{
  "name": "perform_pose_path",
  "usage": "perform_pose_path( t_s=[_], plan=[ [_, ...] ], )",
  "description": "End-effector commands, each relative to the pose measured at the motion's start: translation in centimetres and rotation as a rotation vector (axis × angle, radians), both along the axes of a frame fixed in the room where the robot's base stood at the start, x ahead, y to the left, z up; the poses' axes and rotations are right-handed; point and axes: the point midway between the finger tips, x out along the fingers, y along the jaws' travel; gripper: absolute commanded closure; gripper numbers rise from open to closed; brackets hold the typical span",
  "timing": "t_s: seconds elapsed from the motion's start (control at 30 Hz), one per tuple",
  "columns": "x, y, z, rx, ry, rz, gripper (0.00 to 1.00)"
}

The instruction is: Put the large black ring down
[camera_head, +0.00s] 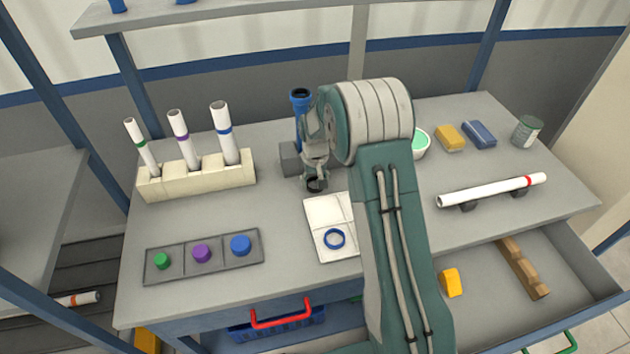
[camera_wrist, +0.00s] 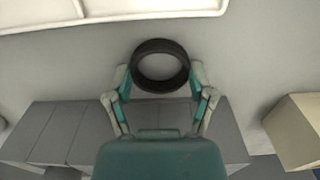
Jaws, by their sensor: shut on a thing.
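My gripper (camera_head: 314,172) is shut on the large black ring (camera_head: 316,186). In the wrist view the ring (camera_wrist: 160,87) sits between the two fingertips, its round opening facing the camera. The ring is over the grey table, just behind the white tray (camera_head: 318,213) and in front of the grey block that holds the blue pipe. I cannot tell whether it touches the table. A blue ring (camera_head: 327,239) lies in the front part of the white tray. The tray's edge also shows at the top of the wrist view (camera_wrist: 100,17).
The blue pipe (camera_head: 298,101) stands upright close behind my gripper, in a grey block (camera_head: 290,160). A cream rack (camera_head: 200,180) with white pipes is to the left. A grey tray (camera_head: 220,250) of coloured caps lies front left. Bare table (camera_head: 280,215) lies left of the white tray.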

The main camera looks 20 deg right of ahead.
Motion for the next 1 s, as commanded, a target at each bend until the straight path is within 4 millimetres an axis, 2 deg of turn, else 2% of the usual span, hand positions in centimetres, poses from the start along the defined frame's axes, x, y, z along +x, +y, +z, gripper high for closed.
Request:
perform_pose_path(
  t_s=[0.07, 0.1, 0.13, 0.53, 0.67, 0.77, 1.0],
  plan=[
    [0.0, 0.0, -0.2, 0.000, 0.001, 0.000, 0.53],
    [0.0, 0.0, -0.2, 0.000, 0.001, 0.000, 0.12],
    [0.0, 0.0, -0.2, 0.000, 0.001, 0.000, 0.00],
    [0.0, 0.0, -0.1, 0.000, 0.001, 0.000, 0.00],
    [0.0, 0.0, 0.6, 0.000, -0.001, 0.000, 0.00],
    [0.1, 0.0, 2.1, 0.000, -0.004, 0.000, 0.00],
    [0.1, 0.0, 7.2, 0.000, -0.004, 0.000, 0.00]
  ],
)
